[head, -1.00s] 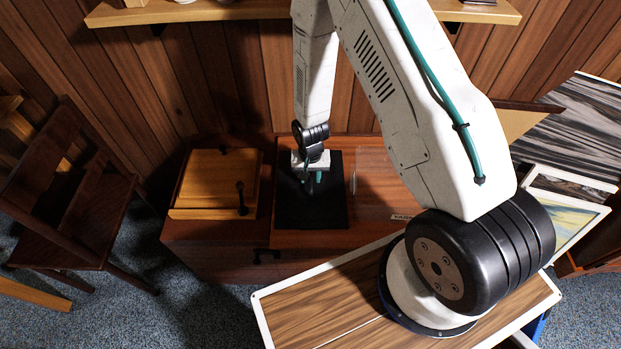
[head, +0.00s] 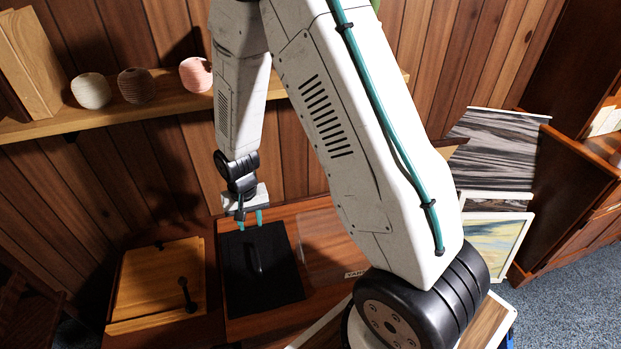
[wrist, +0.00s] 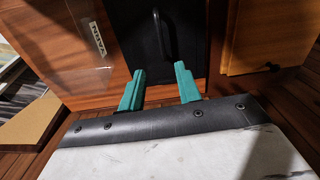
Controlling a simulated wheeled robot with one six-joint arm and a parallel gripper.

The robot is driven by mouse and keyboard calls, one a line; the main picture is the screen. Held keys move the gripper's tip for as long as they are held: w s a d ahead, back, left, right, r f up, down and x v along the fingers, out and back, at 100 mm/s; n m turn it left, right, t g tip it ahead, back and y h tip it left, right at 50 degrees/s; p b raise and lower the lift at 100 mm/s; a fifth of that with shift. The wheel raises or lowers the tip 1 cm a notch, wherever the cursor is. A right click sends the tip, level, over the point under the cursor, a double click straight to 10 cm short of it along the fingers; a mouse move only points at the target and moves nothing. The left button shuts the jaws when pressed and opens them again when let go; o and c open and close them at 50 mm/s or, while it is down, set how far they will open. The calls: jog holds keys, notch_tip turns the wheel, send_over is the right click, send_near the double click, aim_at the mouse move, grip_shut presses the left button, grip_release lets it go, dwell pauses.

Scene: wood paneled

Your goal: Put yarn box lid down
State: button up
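A black lid (head: 285,270) with a raised black bar handle (head: 257,258) lies flat in the top of the wooden chest. A clear panel (head: 330,245) with a label that seems to read "YARN" (head: 357,273) sits to its right. My gripper (head: 249,221) is above the far edge of the lid, apart from the handle. In the wrist view, the teal fingers of my gripper (wrist: 160,88) are spread with nothing between them. The lid (wrist: 142,52) and its handle (wrist: 160,38) show beyond the fingertips. The inside under the black lid is hidden.
A light wooden box lid (head: 160,280) with a dark handle lies left of the black lid. A shelf (head: 130,120) with several yarn-like balls (head: 137,86) runs along the wall behind my arm. Framed pictures (head: 495,230) lean at the right.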

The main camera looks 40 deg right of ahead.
jog(key=s+d+r+n, duration=0.1)
jog(key=s+r, duration=0.4)
jog(key=r, duration=0.7)
jog(key=s+d+r+n, duration=0.1)
jog(key=s+r, duration=0.3)
jog(key=r, duration=0.7)
jog(key=s+r+n, duration=0.1)
jog(key=s+r, duration=0.4)
jog(key=s, duration=0.3)
jog(key=s+r+n+t, duration=0.1)
jog(key=s+r, duration=0.4)
jog(key=s, duration=0.4)
jog(key=shift+d, duration=0.4)
